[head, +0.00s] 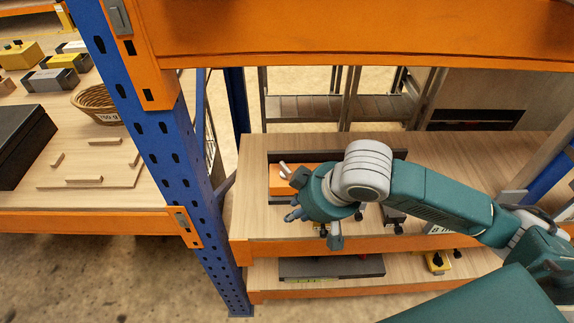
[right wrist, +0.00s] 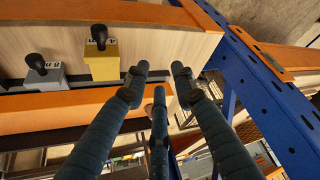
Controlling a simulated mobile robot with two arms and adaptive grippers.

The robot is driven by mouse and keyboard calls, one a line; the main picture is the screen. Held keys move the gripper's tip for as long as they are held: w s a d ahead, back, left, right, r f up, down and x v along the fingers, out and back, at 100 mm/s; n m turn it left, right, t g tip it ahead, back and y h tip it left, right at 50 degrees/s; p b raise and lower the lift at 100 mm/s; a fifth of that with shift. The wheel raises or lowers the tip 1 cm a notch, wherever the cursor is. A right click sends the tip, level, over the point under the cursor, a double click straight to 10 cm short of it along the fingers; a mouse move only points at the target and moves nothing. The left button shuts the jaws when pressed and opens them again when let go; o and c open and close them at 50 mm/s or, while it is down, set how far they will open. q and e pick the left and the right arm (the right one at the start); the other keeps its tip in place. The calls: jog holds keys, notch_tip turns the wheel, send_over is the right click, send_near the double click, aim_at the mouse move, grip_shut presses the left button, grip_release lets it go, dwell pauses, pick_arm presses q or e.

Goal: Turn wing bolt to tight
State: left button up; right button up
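My right gripper (head: 305,195) reaches in from the right over the middle shelf in the head view. Its fingers are spread, and they show in the right wrist view (right wrist: 159,72) apart with nothing between them. No wing bolt can be made out for certain. In the right wrist view, a yellow block (right wrist: 102,62) and a grey block (right wrist: 45,82), each with a black knob and a label, stand to the left of the fingers, apart from them. My gripper and arm hide part of the shelf in the head view. My left gripper is not in view.
A blue rack post (head: 180,150) stands left of my right gripper, and an orange beam (head: 350,35) crosses above. The wooden shelf (head: 460,150) has bare room at the back right. A left shelf bears a wicker basket (head: 92,103). A lower shelf holds a grey tray-like object (head: 330,268).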

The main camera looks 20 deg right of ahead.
jog(key=d+r+m+h, duration=0.1)
jog(key=d+r, duration=0.2)
jog(key=d, duration=0.2)
jog(key=p, duration=0.3)
send_over(290, 170)
jog(key=s, duration=0.1)
jog(key=shift+d+r+m+g+h, duration=0.15)
jog(key=shift+r+m+g+h, duration=0.15)
jog(key=shift+r, duration=0.15)
jog(key=p+x, duration=0.1)
jog(key=x, duration=0.3)
jog(key=shift+s+f, duration=0.15)
jog(key=shift+f, duration=0.5)
grip_shut()
